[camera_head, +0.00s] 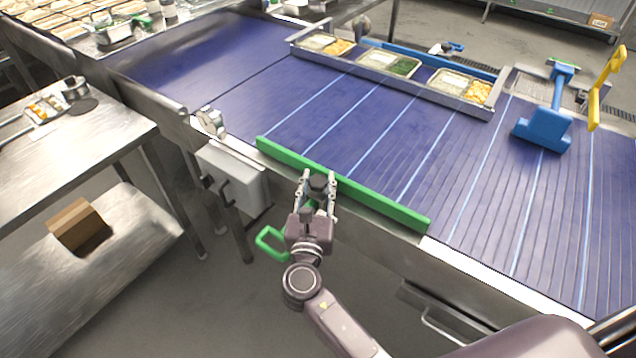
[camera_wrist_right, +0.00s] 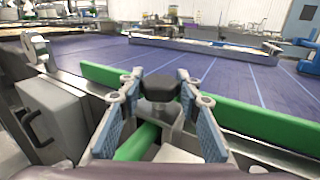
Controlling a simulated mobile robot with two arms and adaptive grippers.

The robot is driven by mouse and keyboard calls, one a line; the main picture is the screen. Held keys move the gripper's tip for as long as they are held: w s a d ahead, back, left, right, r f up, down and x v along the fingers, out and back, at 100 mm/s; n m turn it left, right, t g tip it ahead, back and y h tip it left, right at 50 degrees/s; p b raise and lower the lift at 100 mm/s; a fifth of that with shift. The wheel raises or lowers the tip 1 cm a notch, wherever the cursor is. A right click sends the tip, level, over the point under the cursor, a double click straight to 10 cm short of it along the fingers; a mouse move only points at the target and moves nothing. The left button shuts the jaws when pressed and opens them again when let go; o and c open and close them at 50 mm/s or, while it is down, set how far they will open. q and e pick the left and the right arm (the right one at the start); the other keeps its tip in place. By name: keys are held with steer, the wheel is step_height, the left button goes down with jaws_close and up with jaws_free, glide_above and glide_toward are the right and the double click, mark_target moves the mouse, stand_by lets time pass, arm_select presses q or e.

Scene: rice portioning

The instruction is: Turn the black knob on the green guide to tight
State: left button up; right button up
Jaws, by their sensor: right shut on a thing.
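The green guide (camera_head: 382,202) is a long bar along the near edge of the blue conveyor, with a green handle (camera_head: 268,242) hanging below it. The black knob (camera_head: 319,182) is at the guide's near side, about its middle. My right gripper (camera_head: 318,186) is around the knob with a finger on each side. In the right wrist view the knob (camera_wrist_right: 161,88) is between the two fingertips, and the green guide (camera_wrist_right: 105,77) runs behind it. Which way the knob is turned cannot be told. My left gripper is not in view.
A grey box (camera_head: 232,178) is on the conveyor's side, left of my gripper. A rail with food trays (camera_head: 387,66) lies across the belt's far side. A blue tool (camera_head: 543,128) is at the right. A steel table (camera_head: 75,142) with a cardboard box (camera_head: 77,224) below stands left.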

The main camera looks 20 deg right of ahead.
stand_by(0.4)
steer(key=o, duration=1.2)
steer(key=v, duration=1.2)
